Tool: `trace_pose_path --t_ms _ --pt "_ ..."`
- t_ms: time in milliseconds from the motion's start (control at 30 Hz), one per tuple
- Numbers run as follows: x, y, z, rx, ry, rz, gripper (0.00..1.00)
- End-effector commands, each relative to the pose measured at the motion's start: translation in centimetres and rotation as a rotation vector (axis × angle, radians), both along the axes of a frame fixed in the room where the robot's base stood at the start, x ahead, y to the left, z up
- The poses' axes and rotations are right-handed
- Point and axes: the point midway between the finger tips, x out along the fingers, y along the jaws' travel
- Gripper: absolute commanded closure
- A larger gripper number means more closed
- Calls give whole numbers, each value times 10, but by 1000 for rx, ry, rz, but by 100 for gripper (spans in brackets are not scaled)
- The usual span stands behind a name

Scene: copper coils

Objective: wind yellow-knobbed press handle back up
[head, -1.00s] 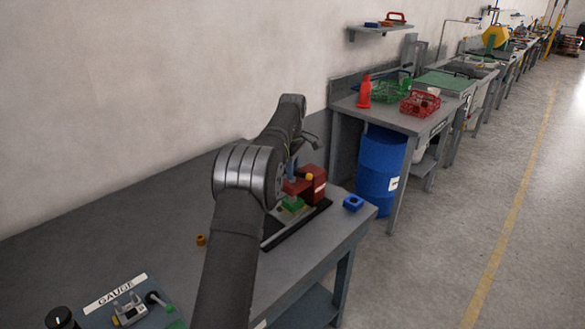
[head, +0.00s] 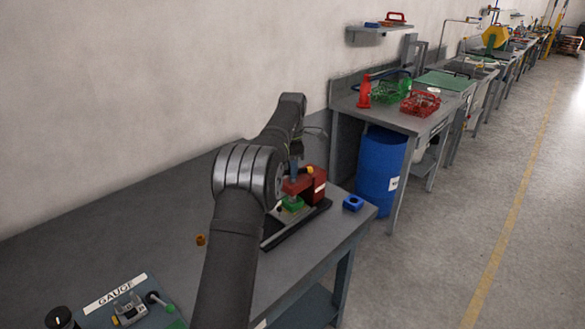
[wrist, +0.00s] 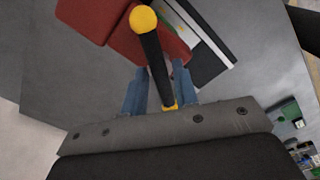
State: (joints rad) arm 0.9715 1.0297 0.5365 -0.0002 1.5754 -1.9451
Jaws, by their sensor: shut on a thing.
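The red press (head: 319,186) stands on the near bench, partly hidden by my arm. It also shows at the top of the wrist view (wrist: 105,20). A black press handle (wrist: 157,65) runs down the wrist view from a round yellow end (wrist: 143,19) in front of the red body. Another yellow part of it shows close to my palm. My gripper (wrist: 159,67) has its blue fingers on either side of the handle and is shut on it. In the head view, my gripper (head: 294,168) is small beside the press, with its grip mostly hidden.
A green block (head: 292,204) sits under the press. A blue block (head: 353,203) lies right of it near the bench edge. A small orange piece (head: 201,240) and a gauge station (head: 125,305) are at left. A blue drum (head: 378,170) stands beyond the bench.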

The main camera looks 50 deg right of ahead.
Motion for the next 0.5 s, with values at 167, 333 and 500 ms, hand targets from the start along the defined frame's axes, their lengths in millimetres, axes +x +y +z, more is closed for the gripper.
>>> trace_pose_path --t_ms 167,333,500 --pt "0 0 0 -1 -1 11 100" --pt "0 0 1 -1 -1 158 100" --pt "0 0 2 0 0 310 100"
